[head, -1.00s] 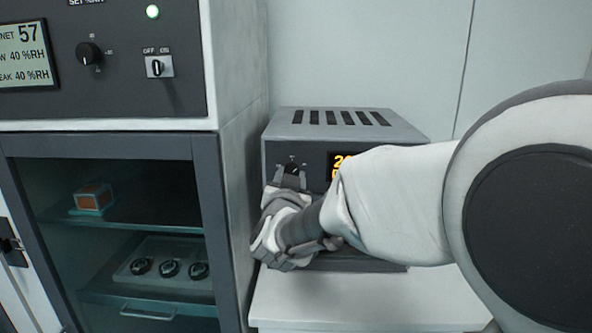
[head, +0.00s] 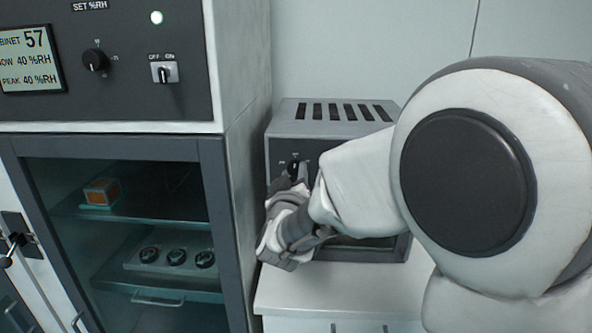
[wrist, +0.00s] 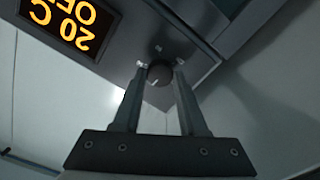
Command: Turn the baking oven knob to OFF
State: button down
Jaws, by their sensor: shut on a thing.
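The baking oven (head: 285,118) is a grey box with a slotted top, standing on a white bench. Its dark round knob (wrist: 159,76) is on the front face, between my two fingertips in the wrist view. The knob also shows in the head view (head: 294,166), partly behind my gripper. My gripper (wrist: 159,72) is shut on the knob, one finger on each side. The oven's orange display (wrist: 75,22) appears upside down in the wrist view. It reads 20 C, with a line starting OF cut by the frame edge. My arm hides the display in the head view.
A tall humidity cabinet (head: 235,130) stands close on the left, with a knob (head: 95,61), an OFF/ON switch (head: 164,72) and a glass door. Behind the glass are an orange box (head: 102,192) and a tray with dark round parts. The bench top (head: 330,288) in front is clear.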

jog(key=shift+n, duration=0.3)
dwell(0.4)
jog(key=shift+c, duration=2.2)
grip_release()
jog(key=shift+s, duration=0.1)
jog(key=s+b, duration=0.3)
jog(key=s, duration=1.4)
jog(key=shift+a, duration=0.3)
jog(key=shift+s, duration=0.1)
